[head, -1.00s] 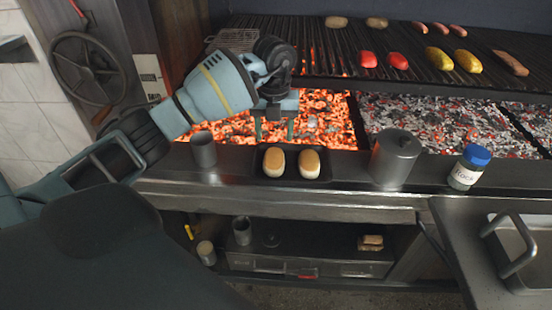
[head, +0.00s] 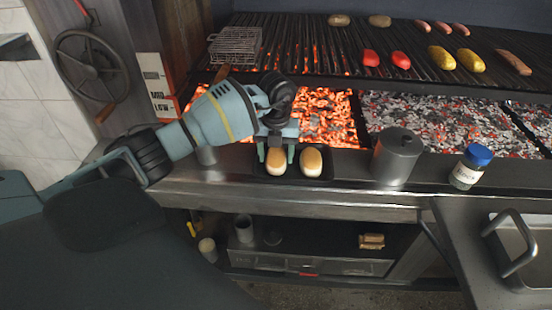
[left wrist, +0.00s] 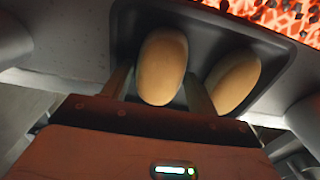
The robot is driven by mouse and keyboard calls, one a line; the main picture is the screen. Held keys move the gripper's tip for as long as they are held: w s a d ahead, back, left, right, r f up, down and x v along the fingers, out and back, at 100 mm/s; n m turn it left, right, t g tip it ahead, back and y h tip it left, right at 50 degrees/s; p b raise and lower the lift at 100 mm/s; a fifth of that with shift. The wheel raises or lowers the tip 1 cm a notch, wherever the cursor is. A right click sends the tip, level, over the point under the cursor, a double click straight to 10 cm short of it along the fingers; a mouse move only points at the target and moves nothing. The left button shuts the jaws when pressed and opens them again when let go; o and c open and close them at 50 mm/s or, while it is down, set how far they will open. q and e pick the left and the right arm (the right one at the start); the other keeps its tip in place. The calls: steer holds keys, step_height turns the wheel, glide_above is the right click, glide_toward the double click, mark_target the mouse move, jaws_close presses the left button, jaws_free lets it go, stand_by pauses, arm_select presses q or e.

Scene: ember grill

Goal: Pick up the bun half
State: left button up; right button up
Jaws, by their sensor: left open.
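Two oblong tan bun halves lie side by side in a dark tray (head: 325,177) on the ledge in front of the coals. The left bun half (head: 276,164) sits between the fingers of my left gripper (head: 276,152), which is open and points down. In the left wrist view, that bun half (left wrist: 162,66) shows between the two fingertips (left wrist: 160,85), with no clear grip on it. The right bun half (head: 311,163) lies just outside the right finger and also shows in the left wrist view (left wrist: 234,80). My right gripper is not in view.
A grey lidded canister (head: 396,158) and a blue-capped jar (head: 470,167) stand right of the tray. A metal cup (head: 205,154) is partly behind my arm. Glowing coals (head: 330,115) lie behind the tray; the grill (head: 300,50) above holds peppers, corn and sausages.

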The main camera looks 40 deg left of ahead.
mark_target(276, 157)
arm_select(q)
steer(key=shift+c, duration=0.2)
steer(key=c, duration=0.6)
steer(key=shift+r, duration=0.9)
steer(key=shift+s+d+r, duration=0.15)
steer(key=shift+r, duration=0.3)
steer(key=shift+s+d+r, duration=0.1)
steer(key=shift+r, duration=0.35)
steer(key=s+d, duration=0.3)
steer(key=s+d+r, duration=0.1)
steer(key=s+d, duration=0.6)
steer(key=s, duration=0.1)
steer(key=shift+s+d+r, duration=0.1)
steer(key=shift+d+r, duration=0.1)
